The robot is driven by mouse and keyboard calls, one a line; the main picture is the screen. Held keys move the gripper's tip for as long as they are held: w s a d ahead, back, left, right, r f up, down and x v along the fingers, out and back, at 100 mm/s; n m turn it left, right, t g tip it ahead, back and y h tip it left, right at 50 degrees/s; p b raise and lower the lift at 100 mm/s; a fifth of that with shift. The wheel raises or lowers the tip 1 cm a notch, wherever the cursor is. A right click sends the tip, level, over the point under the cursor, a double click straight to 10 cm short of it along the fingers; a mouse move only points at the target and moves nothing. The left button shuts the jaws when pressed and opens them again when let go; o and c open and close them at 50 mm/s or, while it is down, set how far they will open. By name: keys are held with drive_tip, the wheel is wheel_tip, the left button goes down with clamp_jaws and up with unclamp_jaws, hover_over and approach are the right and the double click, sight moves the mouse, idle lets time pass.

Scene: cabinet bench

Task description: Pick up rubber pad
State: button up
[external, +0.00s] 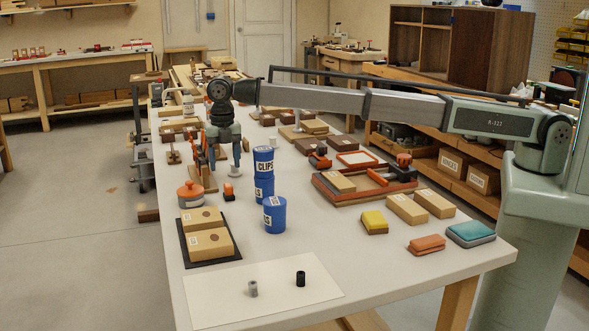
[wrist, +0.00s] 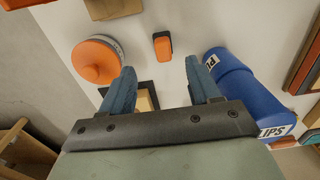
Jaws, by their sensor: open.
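My gripper (external: 224,170) hangs over the left part of the bench, its fingers pointing down, open and empty. In the wrist view its fingertips (wrist: 160,68) are spread apart. A small orange block with a dark edge (external: 229,193) stands on the bench just below the gripper. It also shows in the wrist view (wrist: 162,45), beyond the gap between the fingertips. A teal-and-grey pad (external: 471,233), an orange pad (external: 427,244) and a yellow pad (external: 374,222) lie at the right front. I cannot tell which thing is the rubber pad.
An orange-lidded pot (external: 190,195) stands left of the small block. Blue cans (external: 274,215) stand to its right, two of them stacked. A black mat (external: 211,264) with two boxes lies in front. A white sheet (external: 225,302) holds two small cylinders. An orange-edged tray (external: 330,194) is farther right.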

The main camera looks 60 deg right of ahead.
sight(228, 185)
wheel_tip(228, 185, down, 3)
drive_tip(key=shift+f, duration=0.1)
drive_tip(key=shift+s+f, duration=0.15)
drive_tip(key=shift+f, duration=1.15)
drive_tip(key=shift+s+f, duration=0.15)
drive_tip(key=shift+f, duration=1.1)
drive_tip(key=shift+c, duration=0.3)
drive_tip(key=c, duration=1.1)
